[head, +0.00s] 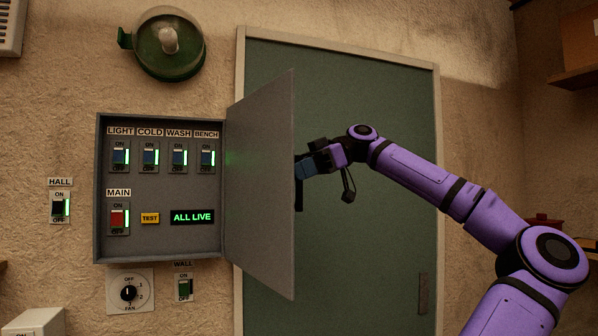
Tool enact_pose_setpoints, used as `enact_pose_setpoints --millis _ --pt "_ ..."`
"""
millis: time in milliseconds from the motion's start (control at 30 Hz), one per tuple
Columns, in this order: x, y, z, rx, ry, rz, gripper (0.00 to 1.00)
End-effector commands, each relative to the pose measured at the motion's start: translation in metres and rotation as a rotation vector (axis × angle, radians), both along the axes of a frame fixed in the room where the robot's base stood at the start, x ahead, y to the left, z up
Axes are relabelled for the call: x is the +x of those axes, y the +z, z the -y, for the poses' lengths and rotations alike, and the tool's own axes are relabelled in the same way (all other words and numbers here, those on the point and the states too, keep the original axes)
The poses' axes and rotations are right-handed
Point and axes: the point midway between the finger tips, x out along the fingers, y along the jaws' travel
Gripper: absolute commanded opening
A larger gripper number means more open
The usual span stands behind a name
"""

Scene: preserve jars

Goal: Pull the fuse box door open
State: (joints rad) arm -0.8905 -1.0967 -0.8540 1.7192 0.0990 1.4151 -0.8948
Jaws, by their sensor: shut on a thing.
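The fuse box (160,244) is a grey box on the wall at left, its inside in full view. Its door (262,190) is hinged on the right side and stands wide open, swung out towards me. Inside are several labelled switches, a red main switch (118,218), a yellow test label (150,218) and a green "ALL LIVE" display (192,217). My gripper (301,178) is at the door's free edge, on its right side, and is shut on the door. The door hides part of the fingers.
A green room door (390,245) in a pale frame stands behind my arm. A wall lamp (168,45) is above the box. A hall switch (60,207), a fan dial (129,292) and a wall switch (184,287) surround the box. A shelf (578,76) is at right.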

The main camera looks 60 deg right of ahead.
Motion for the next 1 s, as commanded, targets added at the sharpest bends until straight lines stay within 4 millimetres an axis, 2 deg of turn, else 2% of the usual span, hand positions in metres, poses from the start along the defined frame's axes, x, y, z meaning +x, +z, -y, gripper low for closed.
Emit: enact_pose_setpoints --millis 33,67,133,167,433,567,1000 --pt "0.0 0.002 0.0 0.002 -0.002 0.004 0.0" --pt "0.0 0.002 0.0 0.002 -0.002 0.004 0.23" --pt "0.0 0.001 0.0 0.002 -0.002 0.004 0.4" --pt "0.0 0.001 0.0 0.001 -0.002 0.003 0.42" --pt "0.0 0.001 0.001 0.001 -0.001 0.003 0.42" --pt "-0.005 0.005 0.008 0.001 -0.002 0.003 0.42" --pt "-0.046 0.034 0.065 0.002 -0.004 0.004 0.42"
